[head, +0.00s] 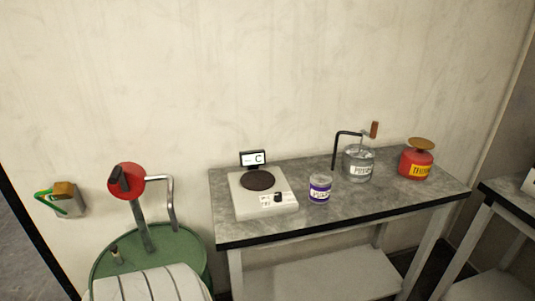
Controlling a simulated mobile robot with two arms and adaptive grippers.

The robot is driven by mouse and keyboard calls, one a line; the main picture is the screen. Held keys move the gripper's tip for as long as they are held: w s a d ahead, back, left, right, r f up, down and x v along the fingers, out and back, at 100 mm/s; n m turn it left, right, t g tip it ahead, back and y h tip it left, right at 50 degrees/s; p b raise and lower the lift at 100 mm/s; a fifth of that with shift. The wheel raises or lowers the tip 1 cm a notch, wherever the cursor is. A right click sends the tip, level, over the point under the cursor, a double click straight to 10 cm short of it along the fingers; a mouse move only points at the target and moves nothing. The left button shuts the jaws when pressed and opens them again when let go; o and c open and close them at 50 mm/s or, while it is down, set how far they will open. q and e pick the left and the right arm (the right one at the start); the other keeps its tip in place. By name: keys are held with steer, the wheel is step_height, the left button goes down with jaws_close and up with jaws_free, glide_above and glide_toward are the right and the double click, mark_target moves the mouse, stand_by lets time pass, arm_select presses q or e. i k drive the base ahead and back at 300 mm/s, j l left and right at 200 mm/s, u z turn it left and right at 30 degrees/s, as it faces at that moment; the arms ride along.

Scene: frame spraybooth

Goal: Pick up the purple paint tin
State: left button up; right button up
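The purple paint tin (320,189) stands upright on the grey table (400,204), near its front edge. It has a pale lid and a purple body with a white label. Neither of my grippers shows in the head view.
A clear jar with a bent rod (358,165) and a red can (416,164) stand right. A green drum (190,247) is left of the table.

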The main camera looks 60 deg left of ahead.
mark_target(320, 183)
steer(key=u, duration=1.4)
